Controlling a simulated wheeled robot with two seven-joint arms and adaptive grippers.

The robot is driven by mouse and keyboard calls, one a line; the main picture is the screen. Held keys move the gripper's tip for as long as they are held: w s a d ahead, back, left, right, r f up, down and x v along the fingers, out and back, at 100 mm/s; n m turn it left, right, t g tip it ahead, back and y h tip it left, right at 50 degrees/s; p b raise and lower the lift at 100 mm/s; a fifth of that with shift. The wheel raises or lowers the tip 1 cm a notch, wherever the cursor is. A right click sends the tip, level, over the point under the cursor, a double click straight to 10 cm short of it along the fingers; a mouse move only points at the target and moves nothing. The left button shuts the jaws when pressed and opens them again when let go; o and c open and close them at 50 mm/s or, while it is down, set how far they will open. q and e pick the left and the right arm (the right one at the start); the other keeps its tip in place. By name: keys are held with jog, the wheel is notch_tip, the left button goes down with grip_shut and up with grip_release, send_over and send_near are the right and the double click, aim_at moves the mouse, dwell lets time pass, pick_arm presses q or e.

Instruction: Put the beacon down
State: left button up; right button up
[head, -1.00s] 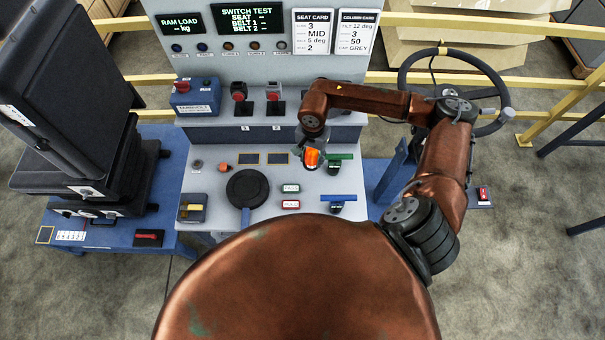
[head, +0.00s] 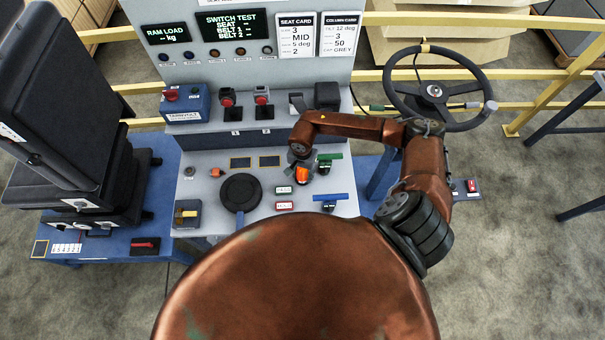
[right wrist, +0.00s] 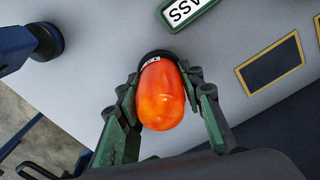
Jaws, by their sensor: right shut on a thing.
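The beacon (head: 302,175) is an orange dome. In the right wrist view the beacon (right wrist: 162,98) shows a dark base ring at its far end. My right gripper (head: 301,168) is shut on it, with one finger on each side of the dome in the right wrist view (right wrist: 163,82). It is over the right half of the light grey desk top (head: 215,200), just behind the PASS label (head: 283,189). I cannot tell whether the base touches the desk. My left gripper is not in view.
A green-handled stamp (head: 325,166) stands close right of the beacon, and a blue-handled one (head: 328,202) in front. A round black pad (head: 241,192) lies left. Two yellow-outlined dark rectangles (head: 269,161) lie bare behind it. A small orange knob (head: 216,173) is further left.

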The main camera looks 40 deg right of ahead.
jog(key=shift+f, duration=0.15)
jog(key=o, duration=1.3)
